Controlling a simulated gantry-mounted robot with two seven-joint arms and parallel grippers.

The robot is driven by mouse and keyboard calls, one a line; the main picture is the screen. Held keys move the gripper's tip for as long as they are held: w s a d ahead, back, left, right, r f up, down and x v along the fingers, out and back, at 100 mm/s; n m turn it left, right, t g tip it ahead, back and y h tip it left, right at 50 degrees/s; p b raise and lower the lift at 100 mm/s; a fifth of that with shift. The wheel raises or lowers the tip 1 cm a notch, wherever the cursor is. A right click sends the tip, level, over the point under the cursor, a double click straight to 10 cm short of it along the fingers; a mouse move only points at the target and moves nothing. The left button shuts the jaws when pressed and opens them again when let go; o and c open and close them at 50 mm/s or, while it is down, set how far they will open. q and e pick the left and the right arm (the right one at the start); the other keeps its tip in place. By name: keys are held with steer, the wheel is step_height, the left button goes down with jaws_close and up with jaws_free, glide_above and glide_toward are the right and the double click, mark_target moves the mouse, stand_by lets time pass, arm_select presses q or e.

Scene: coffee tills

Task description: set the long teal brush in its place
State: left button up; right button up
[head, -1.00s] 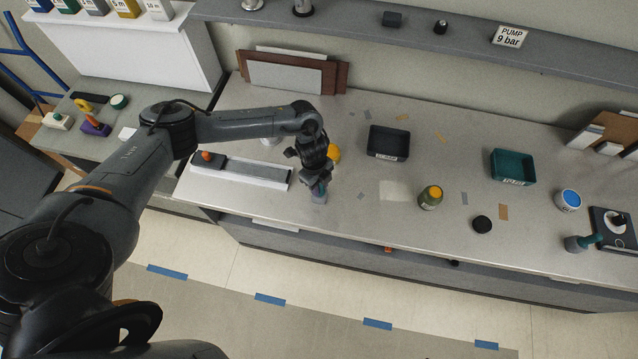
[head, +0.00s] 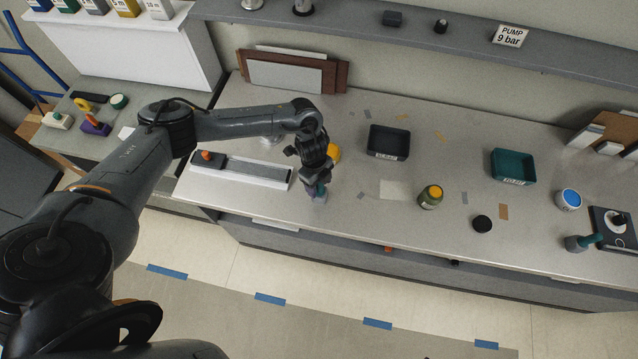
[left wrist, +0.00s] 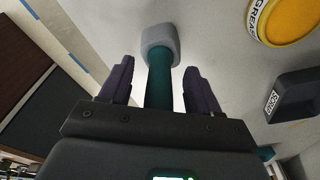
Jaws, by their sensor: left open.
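A brush with a teal handle and a grey block head (head: 319,198) is at the counter's front edge in the head view, mostly hidden by my left gripper (head: 318,184). In the left wrist view its teal handle (left wrist: 159,85) runs between the two dark fingers of my left gripper (left wrist: 158,70), and its grey head (left wrist: 160,42) lies beyond the fingertips. The fingers are open, with a gap on each side of the handle. A second teal-handled piece with a grey head (head: 577,244) lies at the counter's right end. My right gripper is not in view.
A long grey tray (head: 258,172) lies left of the gripper. A yellow-topped container (head: 334,154) stands just behind it. The counter (head: 350,215) is clear before the jar.

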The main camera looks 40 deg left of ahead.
arm_select(q)
step_height(320, 180, up, 10)
steer(key=a, duration=0.1)
steer(key=shift+a+b, duration=0.25)
steer(key=shift+b, duration=0.2)
steer(key=shift+d, duration=0.15)
